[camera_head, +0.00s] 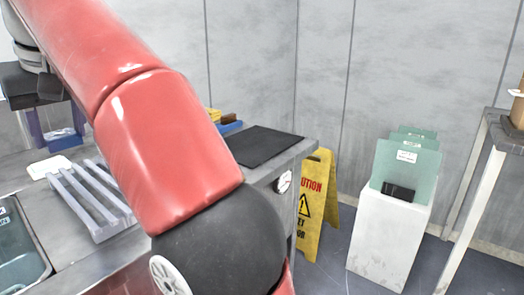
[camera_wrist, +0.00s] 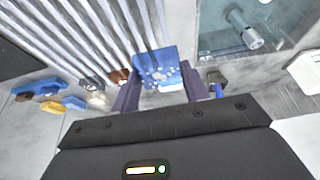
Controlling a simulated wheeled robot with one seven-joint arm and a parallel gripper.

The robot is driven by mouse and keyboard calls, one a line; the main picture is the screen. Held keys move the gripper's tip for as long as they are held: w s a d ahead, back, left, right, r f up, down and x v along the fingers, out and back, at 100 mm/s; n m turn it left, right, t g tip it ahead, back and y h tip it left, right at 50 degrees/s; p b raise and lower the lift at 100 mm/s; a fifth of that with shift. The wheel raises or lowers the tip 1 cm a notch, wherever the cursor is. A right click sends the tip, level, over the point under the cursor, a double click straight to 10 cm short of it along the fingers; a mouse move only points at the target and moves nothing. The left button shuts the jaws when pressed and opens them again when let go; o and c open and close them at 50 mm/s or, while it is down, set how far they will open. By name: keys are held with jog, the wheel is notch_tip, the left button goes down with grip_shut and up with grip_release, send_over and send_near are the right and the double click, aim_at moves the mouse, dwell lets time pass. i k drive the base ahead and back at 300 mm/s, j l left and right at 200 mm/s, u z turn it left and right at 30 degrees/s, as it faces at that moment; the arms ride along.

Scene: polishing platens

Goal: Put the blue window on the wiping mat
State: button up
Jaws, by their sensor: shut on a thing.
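The blue window (camera_wrist: 155,66) is a small, flat blue piece with pale specks. It sits between the two purple-grey fingers of my gripper (camera_wrist: 160,92), which are shut on it. In the head view my gripper (camera_head: 57,131) is at the far left, and the blue window (camera_head: 64,142) shows between its fingers. The wiping mat appears to be the flat black mat (camera_head: 262,146) on the bench's right end, well to the right of my gripper. My red arm hides part of the bench between them. A dark patch at the wrist view's left edge may be this mat.
A grey slatted rack (camera_head: 92,200) lies on the bench, with a tub (camera_head: 20,255) at front left and a white block (camera_head: 49,167) behind. Blue and yellow pieces (camera_wrist: 50,103) lie left in the wrist view. A yellow caution sign (camera_head: 316,205) stands beyond the bench.

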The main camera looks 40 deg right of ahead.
aim_at(254, 142)
jog(key=k+l+z, duration=0.1)
jog(key=z, duration=1.05)
jog(key=k+l, duration=0.05)
